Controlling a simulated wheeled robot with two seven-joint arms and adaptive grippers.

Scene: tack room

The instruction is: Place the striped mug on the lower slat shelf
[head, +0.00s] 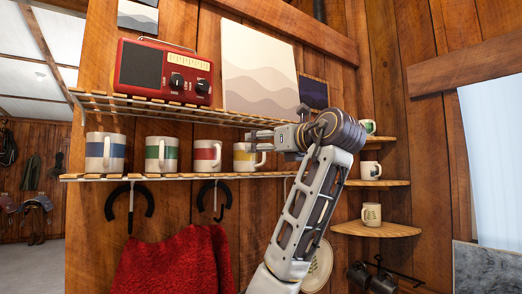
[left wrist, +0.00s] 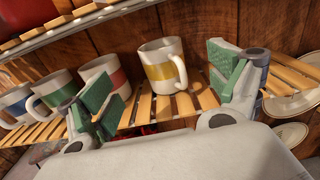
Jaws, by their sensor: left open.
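A white mug with a yellow band (head: 243,160) stands upright at the right end of the row on the lower slat shelf (head: 95,178). Its handle points right. My left gripper (head: 255,140) is beside and above this mug's right side in the head view. In the left wrist view the open green-padded fingers (left wrist: 165,88) have the yellow-banded mug (left wrist: 157,66) beyond and between them, on the slats. It looks free of the fingers. Nothing is held. My right gripper is not in view.
Mugs with red (head: 207,155), green (head: 162,153) and blue (head: 105,150) bands stand left of it. Corner shelves (head: 375,229) at right hold more mugs. A red cloth (head: 175,262) hangs below.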

